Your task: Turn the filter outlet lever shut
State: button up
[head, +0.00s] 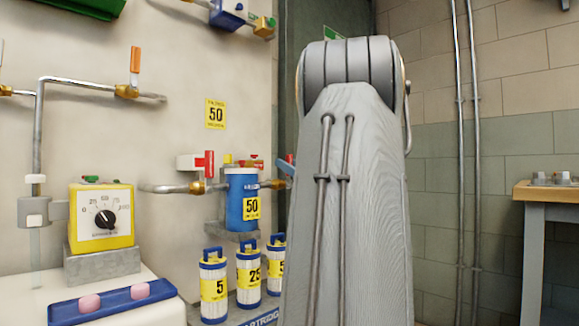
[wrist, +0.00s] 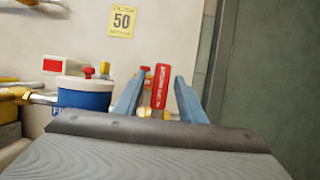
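The filter outlet lever (wrist: 161,86) is a red handle with white lettering, standing about upright above a brass fitting (wrist: 145,112) in the wrist view. My gripper (wrist: 159,78) is open, with one blue finger on each side of the lever and a visible gap to both. Whether the fingers reach around it in depth is hard to tell. The blue filter housing (head: 242,200) hangs on the wall with a "50" label; its top also shows in the wrist view (wrist: 85,98). In the head view my arm hides most of the outlet side.
Another red lever (head: 209,163) stands on the pipe left of the housing. Several white cartridges (head: 249,274) stand below it. A yellow dial box (head: 104,216) and an orange-handled valve (head: 134,66) are further left. A bench (head: 548,192) stands at right.

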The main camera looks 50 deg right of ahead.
jog(key=p+v, duration=0.1)
jog(key=v, duration=0.6)
jog(key=shift+s, duration=0.2)
jog(key=shift+s, duration=0.1)
